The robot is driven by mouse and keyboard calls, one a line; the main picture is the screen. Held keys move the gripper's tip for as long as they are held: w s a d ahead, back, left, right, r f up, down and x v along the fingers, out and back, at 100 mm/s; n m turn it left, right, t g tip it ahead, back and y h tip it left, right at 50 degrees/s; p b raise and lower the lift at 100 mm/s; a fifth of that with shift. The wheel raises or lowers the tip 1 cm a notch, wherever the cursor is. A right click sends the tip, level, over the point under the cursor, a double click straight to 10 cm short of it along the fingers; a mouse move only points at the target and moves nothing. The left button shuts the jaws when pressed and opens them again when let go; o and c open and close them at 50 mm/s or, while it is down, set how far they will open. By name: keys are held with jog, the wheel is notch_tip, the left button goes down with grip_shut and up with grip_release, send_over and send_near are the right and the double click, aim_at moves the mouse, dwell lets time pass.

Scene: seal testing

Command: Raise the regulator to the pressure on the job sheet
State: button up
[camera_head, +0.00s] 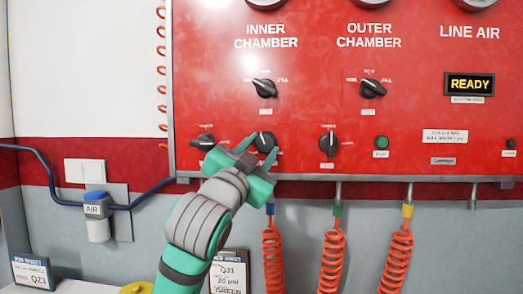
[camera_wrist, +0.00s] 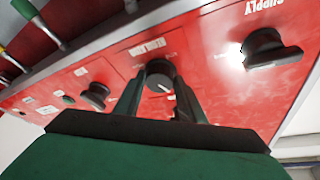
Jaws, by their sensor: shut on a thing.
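A black knob (camera_head: 265,138) with a pale pointer line sits in the middle of the red panel's lower row, and my gripper (camera_head: 256,152) is shut on it. In the wrist view my fingers stand on either side of this knob (camera_wrist: 158,72); the label by it is too blurred to read. A job card (camera_head: 231,268) at the bottom, partly behind my arm, shows "Q33", what looks like "20 psid", and "GREEN". Another card (camera_head: 35,272) at the lower left shows "Q23". The gauges at the top edge are cut off, so no reading shows.
A supply knob (camera_wrist: 268,48) is beside my gripper, on the left in the head view (camera_head: 204,141). Another knob (camera_head: 328,143) sits to the right. INNER CHAMBER (camera_head: 264,88) and OUTER CHAMBER (camera_head: 372,88) knobs are above. Coiled orange hoses (camera_head: 331,250) hang below. A display (camera_head: 469,84) reads READY.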

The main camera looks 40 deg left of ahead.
jog(key=shift+h, duration=0.3)
jog(key=o, duration=1)
jog(key=shift+o, duration=0.2)
jog(key=shift+s, duration=0.1)
jog(key=v, duration=1)
jog(key=shift+s+f, duration=0.2)
jog(key=shift+s, duration=0.1)
jog(key=shift+d, duration=0.1)
